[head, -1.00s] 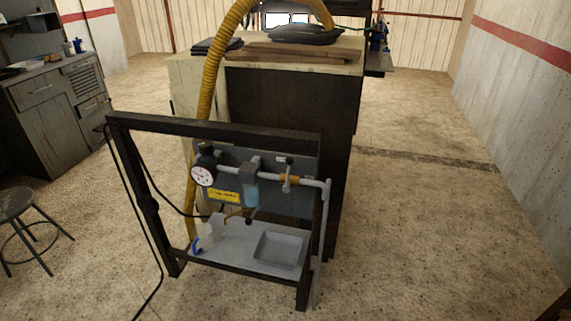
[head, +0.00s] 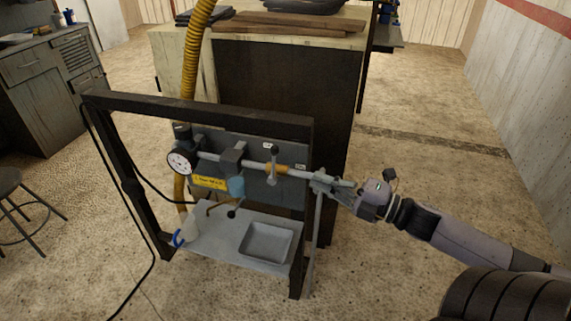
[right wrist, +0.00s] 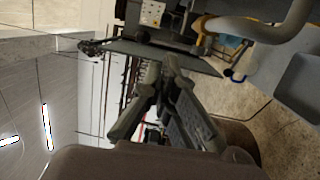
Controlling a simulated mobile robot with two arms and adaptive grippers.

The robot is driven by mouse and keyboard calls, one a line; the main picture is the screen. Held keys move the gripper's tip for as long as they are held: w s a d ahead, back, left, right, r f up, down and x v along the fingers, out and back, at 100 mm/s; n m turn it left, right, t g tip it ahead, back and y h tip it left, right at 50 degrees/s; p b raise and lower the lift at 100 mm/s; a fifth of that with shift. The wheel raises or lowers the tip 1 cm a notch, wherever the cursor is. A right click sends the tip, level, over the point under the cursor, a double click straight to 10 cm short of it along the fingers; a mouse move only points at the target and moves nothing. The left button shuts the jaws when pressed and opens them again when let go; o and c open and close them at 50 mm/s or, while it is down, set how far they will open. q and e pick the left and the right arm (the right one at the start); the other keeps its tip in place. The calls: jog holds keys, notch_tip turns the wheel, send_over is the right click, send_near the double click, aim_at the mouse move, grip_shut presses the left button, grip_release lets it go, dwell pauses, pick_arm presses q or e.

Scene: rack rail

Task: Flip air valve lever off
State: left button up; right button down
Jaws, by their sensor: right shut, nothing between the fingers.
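The air valve (head: 277,169) is a brass-coloured body on the grey pipe at the right side of the panel. Its lever (head: 274,153) stands roughly upright, with a dark knob at the top. My right gripper (head: 322,183) is shut and empty, with its fingers by the pipe's right elbow, to the right of the lever. I cannot tell whether it touches the pipe. The right wrist view shows my fingers (right wrist: 165,78) and a thick pipe end (right wrist: 270,28) to their upper right; the lever is not clearly seen there. My left gripper is out of view.
The panel sits in a dark frame (head: 200,109) with a round gauge (head: 181,160) and a yellow label (head: 209,182). Below are a shelf and a grey tray (head: 267,242). A wooden cabinet (head: 285,95) stands behind. The floor to the right is clear.

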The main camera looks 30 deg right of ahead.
aim_at(273, 166)
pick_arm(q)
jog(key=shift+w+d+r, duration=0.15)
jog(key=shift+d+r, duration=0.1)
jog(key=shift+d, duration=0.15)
pick_arm(e)
jog(key=x, duration=0.9)
jog(key=shift+w, duration=0.25)
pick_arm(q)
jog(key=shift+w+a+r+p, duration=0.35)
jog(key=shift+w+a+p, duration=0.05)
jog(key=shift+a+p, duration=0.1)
pick_arm(e)
jog(key=shift+w+a+r, duration=0.3)
jog(key=shift+w+a, duration=0.05)
jog(key=shift+w, duration=0.05)
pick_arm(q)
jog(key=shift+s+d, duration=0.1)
